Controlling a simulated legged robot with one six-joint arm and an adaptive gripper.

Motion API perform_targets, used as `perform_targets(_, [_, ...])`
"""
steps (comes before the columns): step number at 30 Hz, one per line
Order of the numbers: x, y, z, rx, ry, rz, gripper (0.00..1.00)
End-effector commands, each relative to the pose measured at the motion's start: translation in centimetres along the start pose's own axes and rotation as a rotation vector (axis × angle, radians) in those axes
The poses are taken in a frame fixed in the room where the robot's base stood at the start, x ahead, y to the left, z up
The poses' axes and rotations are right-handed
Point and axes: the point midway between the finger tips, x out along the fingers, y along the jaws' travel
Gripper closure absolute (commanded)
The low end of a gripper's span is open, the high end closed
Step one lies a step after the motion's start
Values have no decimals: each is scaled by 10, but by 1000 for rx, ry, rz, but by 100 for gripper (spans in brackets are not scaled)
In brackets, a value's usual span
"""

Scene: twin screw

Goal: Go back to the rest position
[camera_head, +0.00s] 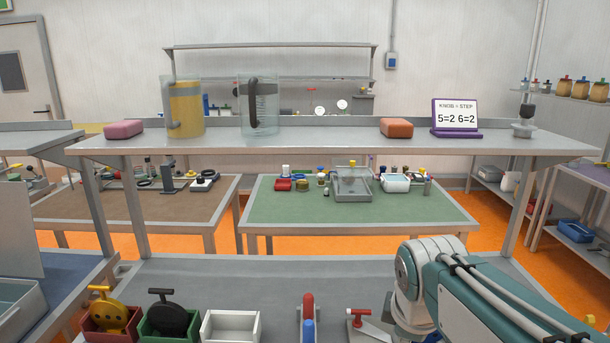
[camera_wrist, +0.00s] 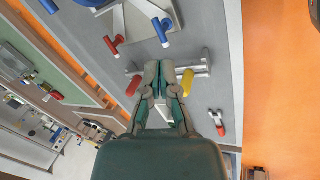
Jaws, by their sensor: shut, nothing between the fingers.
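My gripper (camera_wrist: 166,85) shows in the wrist view with its two fingers close together and nothing between them. It is over a grey work surface (camera_wrist: 212,20). A red handle (camera_wrist: 133,86) lies just left of the fingertips and a yellow handle (camera_wrist: 187,82) just right of them, around a pale metal fixture (camera_wrist: 199,66). I cannot tell whether the fingers touch the fixture. In the head view my arm (camera_head: 480,290) reaches in at the lower right. The gripper itself does not show there.
Red (camera_wrist: 114,46) and blue (camera_wrist: 161,30) handled fittings stand near the wrist view's top. A small red-and-white part (camera_wrist: 217,122) is at right. In the head view, red, green and white bins (camera_head: 230,327) line the front. A raised shelf (camera_head: 300,147) carries jugs and a sign (camera_head: 456,117).

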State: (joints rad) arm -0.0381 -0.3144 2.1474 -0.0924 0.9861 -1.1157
Motion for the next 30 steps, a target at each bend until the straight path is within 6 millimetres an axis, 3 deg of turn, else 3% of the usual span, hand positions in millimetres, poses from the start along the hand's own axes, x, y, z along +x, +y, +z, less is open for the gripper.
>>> perform_targets(6, [-14,-45,18,487,64,41,100])
perform_targets(15, [-15,-96,37,1079,164,49,100])
perform_targets(20, [-13,-105,40,1200,183,43,100])
perform_targets(30, [-13,-105,40,1207,183,42,100])
